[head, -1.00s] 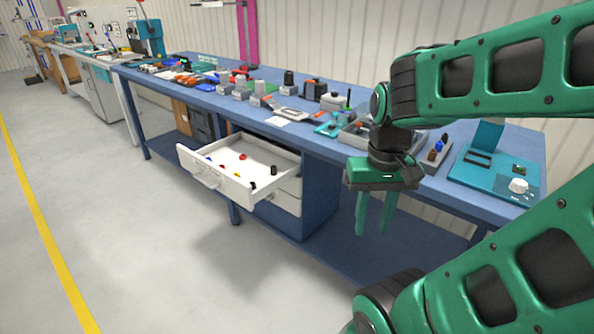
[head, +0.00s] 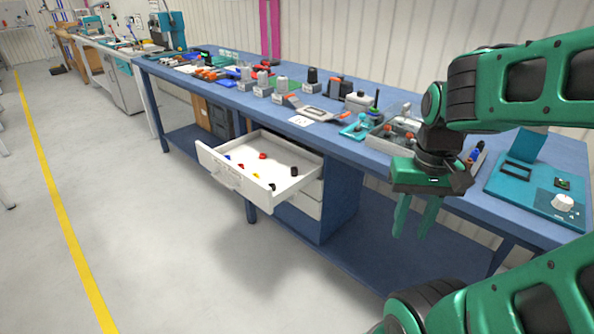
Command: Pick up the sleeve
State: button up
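An open white drawer (head: 240,181) under the blue workbench holds several small parts. A small black cylinder (head: 294,171) stands near its right side, and another dark piece (head: 272,187) lies by the front right corner. I cannot tell for certain which of these is the sleeve. My green gripper (head: 415,217) hangs to the right of the drawer, in front of the bench, fingers down and apart with nothing between them.
The blue bench top (head: 345,147) carries several tools, grey blocks, a grey tray (head: 378,142) of parts and a teal device (head: 538,185) at the right. The floor (head: 150,240) left of the drawer is clear, with a yellow line (head: 66,235).

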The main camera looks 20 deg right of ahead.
aim_at(295, 170)
jog(key=i, duration=0.85)
jog(key=u, duration=0.05)
